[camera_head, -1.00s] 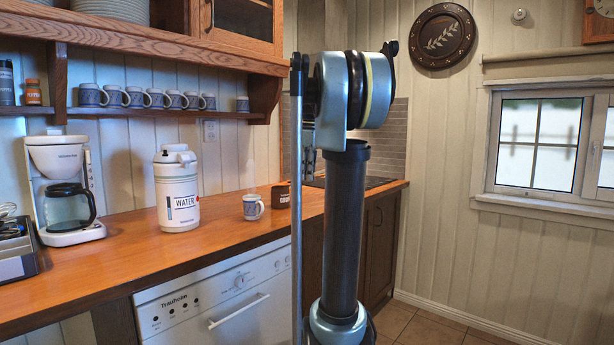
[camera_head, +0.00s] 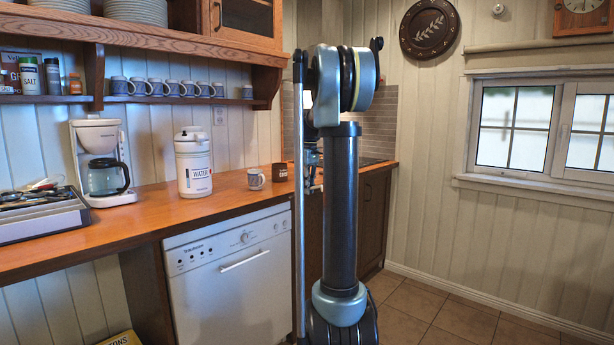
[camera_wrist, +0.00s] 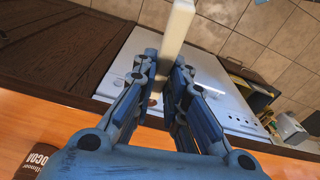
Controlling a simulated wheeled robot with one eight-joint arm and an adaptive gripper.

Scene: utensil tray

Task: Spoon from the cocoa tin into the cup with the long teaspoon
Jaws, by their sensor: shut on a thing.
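The brown cocoa tin (camera_head: 280,172) stands on the wooden counter, with its label partly readable in the wrist view (camera_wrist: 38,160). The blue and white patterned cup (camera_head: 256,179) stands upright just left of the tin. What is inside either cannot be seen. My gripper (camera_wrist: 165,75) is shut on a pale, long, straight piece (camera_wrist: 178,35), which looks like the handle of the long teaspoon; its far end runs out of the wrist view. In the head view my gripper is mostly hidden behind my arm, close to the tin's right.
A utensil tray (camera_head: 45,227) lies at the counter's left end. A coffee maker (camera_head: 101,160) and a white water jug (camera_head: 194,165) stand between tray and cup. A shelf (camera_head: 165,100) with several mugs hangs above. A white dishwasher (camera_head: 230,270) sits under the counter.

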